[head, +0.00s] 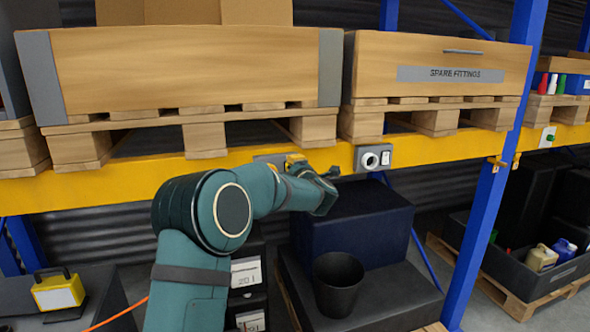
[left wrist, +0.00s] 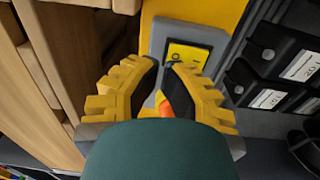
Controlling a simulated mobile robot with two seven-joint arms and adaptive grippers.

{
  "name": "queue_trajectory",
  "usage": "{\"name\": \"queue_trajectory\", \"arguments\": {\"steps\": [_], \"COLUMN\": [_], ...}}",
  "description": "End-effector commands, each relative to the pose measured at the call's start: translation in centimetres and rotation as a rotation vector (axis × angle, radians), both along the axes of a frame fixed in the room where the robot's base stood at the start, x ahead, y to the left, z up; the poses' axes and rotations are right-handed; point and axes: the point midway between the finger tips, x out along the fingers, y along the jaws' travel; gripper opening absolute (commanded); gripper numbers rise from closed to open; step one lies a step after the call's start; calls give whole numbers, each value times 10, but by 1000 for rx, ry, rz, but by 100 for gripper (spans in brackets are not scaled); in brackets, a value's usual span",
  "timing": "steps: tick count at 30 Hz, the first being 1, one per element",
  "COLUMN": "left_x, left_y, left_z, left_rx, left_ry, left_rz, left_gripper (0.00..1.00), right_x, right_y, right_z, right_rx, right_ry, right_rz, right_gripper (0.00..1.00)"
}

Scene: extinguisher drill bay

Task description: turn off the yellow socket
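The yellow socket (left wrist: 187,54) is a yellow face with a dark round outlet on a grey plate, straight ahead of my left gripper in the left wrist view. My left gripper (left wrist: 163,68) has yellow fingers with black pads, with a narrow gap between the tips. A bit of orange (left wrist: 166,108) shows between the fingers; I cannot tell what it is. In the head view the left gripper (head: 294,161) is at the yellow shelf beam and mostly covers the socket. Whether it touches the socket is unclear. The socket's switch cannot be made out. My right gripper is not in view.
A grey socket box (head: 373,158) with a white round outlet and a switch is on the beam just right of the gripper. Wooden crates on pallets stand above the beam. A black bucket (head: 338,284) and a dark blue box (head: 352,222) stand below.

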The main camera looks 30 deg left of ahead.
Motion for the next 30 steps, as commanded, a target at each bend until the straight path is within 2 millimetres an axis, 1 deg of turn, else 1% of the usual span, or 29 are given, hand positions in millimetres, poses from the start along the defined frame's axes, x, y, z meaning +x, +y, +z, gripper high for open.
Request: {"name": "queue_trajectory", "arguments": {"steps": [3,6,12,18,23,30], "left_x": [-1,-16,-43,-60,-65,-65], "left_y": [2,-17,-48,-68,-74,-75], "left_z": [2,6,10,13,14,14], "left_rx": [1,0,0,0,-1,0], "left_ry": [-2,-2,-2,-2,-2,-1], "left_rz": [1,-4,-3,-2,0,0], "left_gripper": [0,0,0,0,0,0], "right_x": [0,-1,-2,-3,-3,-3], "right_y": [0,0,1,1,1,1], "right_z": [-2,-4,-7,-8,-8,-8], "right_rx": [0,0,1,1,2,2], "right_ry": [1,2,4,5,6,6], "right_rz": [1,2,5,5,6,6], "right_gripper": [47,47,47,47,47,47]}}
